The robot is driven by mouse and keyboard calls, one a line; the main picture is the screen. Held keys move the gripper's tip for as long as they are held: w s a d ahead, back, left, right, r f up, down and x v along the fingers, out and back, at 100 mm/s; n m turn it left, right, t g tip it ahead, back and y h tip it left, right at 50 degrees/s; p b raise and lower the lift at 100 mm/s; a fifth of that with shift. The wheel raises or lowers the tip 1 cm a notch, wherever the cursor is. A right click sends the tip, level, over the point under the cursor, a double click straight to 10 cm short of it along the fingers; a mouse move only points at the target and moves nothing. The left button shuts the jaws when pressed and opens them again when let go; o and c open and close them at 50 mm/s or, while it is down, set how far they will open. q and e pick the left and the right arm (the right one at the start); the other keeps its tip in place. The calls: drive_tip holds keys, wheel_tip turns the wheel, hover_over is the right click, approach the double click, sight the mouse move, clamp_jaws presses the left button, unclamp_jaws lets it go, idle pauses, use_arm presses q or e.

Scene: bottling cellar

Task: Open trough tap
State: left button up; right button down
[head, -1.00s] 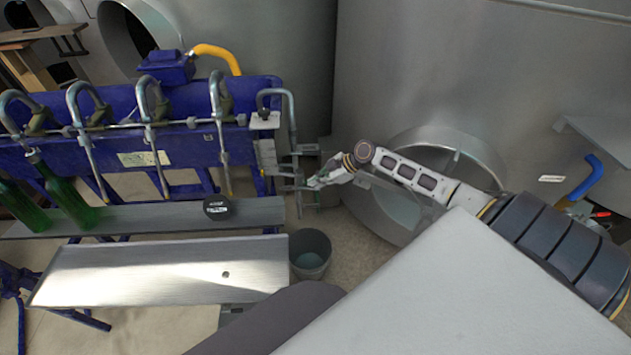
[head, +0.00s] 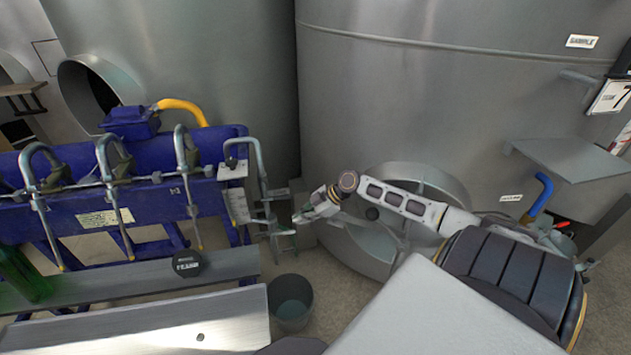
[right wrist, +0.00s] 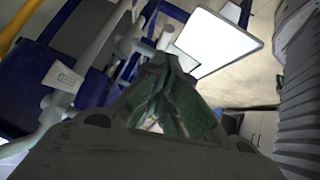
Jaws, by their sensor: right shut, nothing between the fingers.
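The blue trough (head: 150,205) of the filler stands at the left with several hooked metal spouts. At its right end is grey metal pipework (head: 262,178) with a white plate (head: 232,170). I cannot single out the tap or its handle for certain. My right gripper (head: 301,217) is just right of this pipework, shut and empty; contact cannot be told. In the right wrist view its greenish fingers (right wrist: 168,108) are close together before grey pipes. A pale tag (right wrist: 64,77) reading FEED hangs at the left there. My left gripper is out of view.
A grey bucket (head: 291,302) stands on the floor below the pipework. A large steel tank (head: 400,90) with a round hatch is close behind my right arm. A bench (head: 150,322) with a sunlit top is at the lower left. A green bottle (head: 22,277) is at the left edge.

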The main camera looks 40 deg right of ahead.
drive_tip(key=v, duration=0.6)
idle(0.4)
drive_tip(key=shift+r, duration=0.15)
